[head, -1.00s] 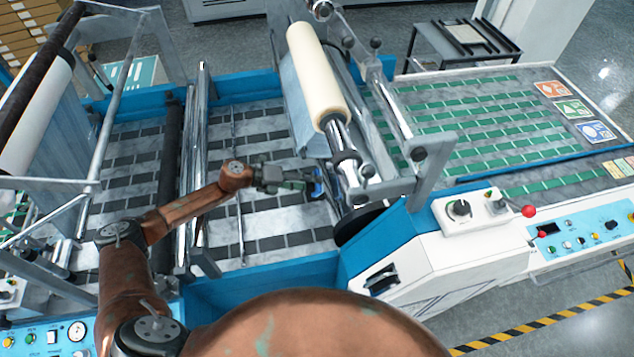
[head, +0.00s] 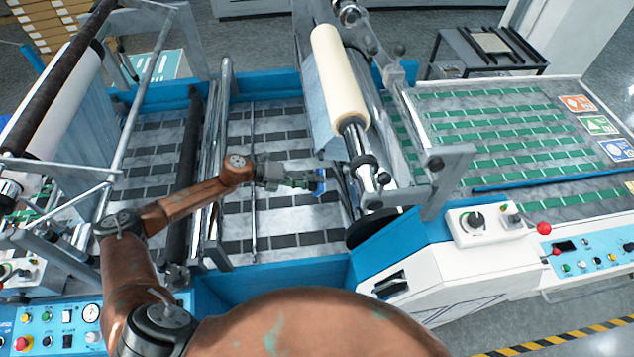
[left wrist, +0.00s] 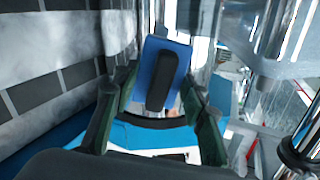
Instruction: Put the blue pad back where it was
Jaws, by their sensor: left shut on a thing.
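The blue pad (left wrist: 150,62) is held between the fingers of my left gripper (left wrist: 158,100), and a dark block shows on its face in the left wrist view. In the head view the pad is a small blue patch (head: 320,183) at the tip of my left gripper (head: 312,182). The gripper is over the slatted conveyor bed (head: 285,220), just left of the roller stand under the cream roll (head: 339,75). I cannot tell whether the pad touches the bed. My right gripper is not in view.
The steel rollers (head: 364,160) and their bracket stand close to the right of the gripper. A thin metal rod (head: 254,200) crosses the bed to its left. The white control housing (head: 440,255) is at the front right. Open slatted bed lies in front of the gripper.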

